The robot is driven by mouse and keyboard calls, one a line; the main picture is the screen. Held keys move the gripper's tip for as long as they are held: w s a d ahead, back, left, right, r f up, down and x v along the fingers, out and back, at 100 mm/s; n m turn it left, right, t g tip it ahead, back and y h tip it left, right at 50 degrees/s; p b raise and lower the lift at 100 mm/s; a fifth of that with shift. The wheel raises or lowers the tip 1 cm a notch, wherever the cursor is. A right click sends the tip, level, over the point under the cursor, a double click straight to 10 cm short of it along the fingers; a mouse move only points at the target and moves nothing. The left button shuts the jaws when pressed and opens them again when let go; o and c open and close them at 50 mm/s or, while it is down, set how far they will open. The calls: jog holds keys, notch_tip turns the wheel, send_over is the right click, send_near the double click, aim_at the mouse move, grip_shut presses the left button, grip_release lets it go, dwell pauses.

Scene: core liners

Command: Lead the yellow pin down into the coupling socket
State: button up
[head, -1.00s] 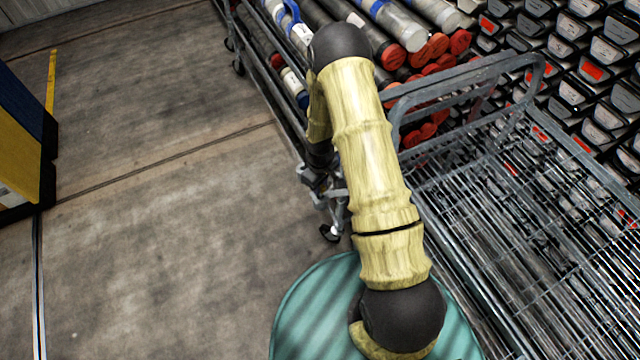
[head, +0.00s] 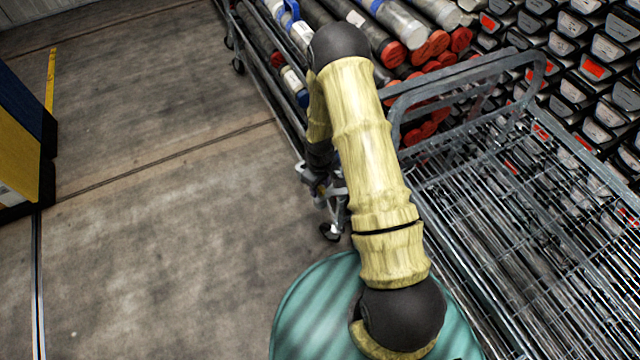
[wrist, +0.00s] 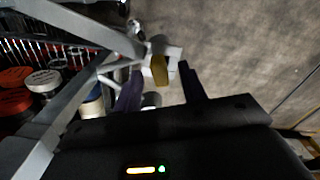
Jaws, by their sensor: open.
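The yellow pin (wrist: 160,70) shows in the wrist view as a short yellow block, against a pale grey fitting (wrist: 174,54) on the cart frame. That fitting may be the coupling socket; I cannot tell whether the pin is in it or only in front of it. My gripper (wrist: 161,75) is open, with one dark finger to the left of the pin and one to the right. I see no contact between fingers and pin.
A grey mesh cart (head: 520,215) stands at the right. A rack of tubes with red caps (head: 420,50) is behind my arm. Grey cart bars (wrist: 85,25) run close to my gripper's left side. A blue and yellow block (head: 22,150) stands far left; the floor between is clear.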

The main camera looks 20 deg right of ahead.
notch_tip(320, 180, up, 17)
jog(key=shift+r, duration=0.2)
dwell(0.5)
dwell(0.9)
jog(key=s+r+m+t+p, duration=0.2)
jog(key=s+r+m+p, duration=0.2)
jog(key=s+r, duration=1.1)
jog(key=r+m, duration=0.1)
jog(key=m, duration=0.1)
jog(key=shift+s+r+m+t, duration=0.2)
jog(key=shift+m+t, duration=0.1)
jog(key=shift+m, duration=0.1)
